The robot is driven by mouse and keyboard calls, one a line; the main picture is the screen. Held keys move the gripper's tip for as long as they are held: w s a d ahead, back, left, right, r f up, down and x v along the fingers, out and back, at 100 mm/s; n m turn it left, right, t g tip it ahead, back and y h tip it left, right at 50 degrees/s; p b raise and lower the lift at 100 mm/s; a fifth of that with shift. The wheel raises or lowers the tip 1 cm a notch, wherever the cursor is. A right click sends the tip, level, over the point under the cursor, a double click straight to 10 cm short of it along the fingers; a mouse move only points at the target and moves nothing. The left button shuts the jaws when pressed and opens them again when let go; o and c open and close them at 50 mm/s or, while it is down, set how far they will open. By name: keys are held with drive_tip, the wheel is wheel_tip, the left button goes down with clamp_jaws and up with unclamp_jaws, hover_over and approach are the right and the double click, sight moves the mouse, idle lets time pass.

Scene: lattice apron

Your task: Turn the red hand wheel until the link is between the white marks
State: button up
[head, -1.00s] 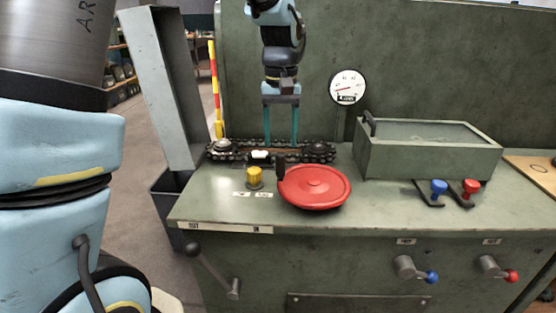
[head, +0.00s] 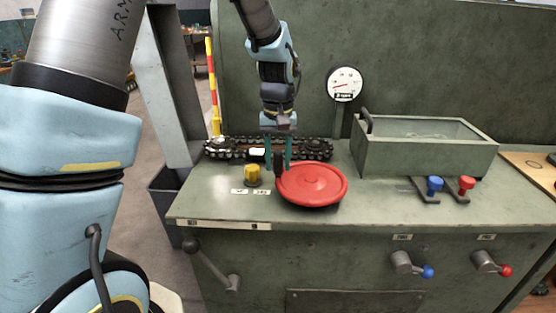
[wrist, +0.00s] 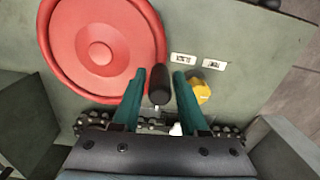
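The red hand wheel (head: 314,186) lies flat on the green bench top, and it fills the upper left of the wrist view (wrist: 100,43). Its upright dark handle (wrist: 158,80) is at the rim, also seen in the head view (head: 279,165). My gripper (head: 278,168) points down with its teal fingers apart, one on each side of the handle; a gap shows on both sides in the wrist view. The dark chain (head: 225,149) runs behind the wheel. A white link (head: 257,152) shows on its near run. I cannot make out the white marks beside it.
A yellow knob (head: 252,174) stands left of the wheel, near small white labels (head: 250,191). A glass-topped box (head: 426,147) and a gauge (head: 345,84) are behind and right. Blue (head: 434,185) and red (head: 466,184) levers stand farther right.

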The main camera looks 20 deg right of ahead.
clamp_jaws()
idle(1.1)
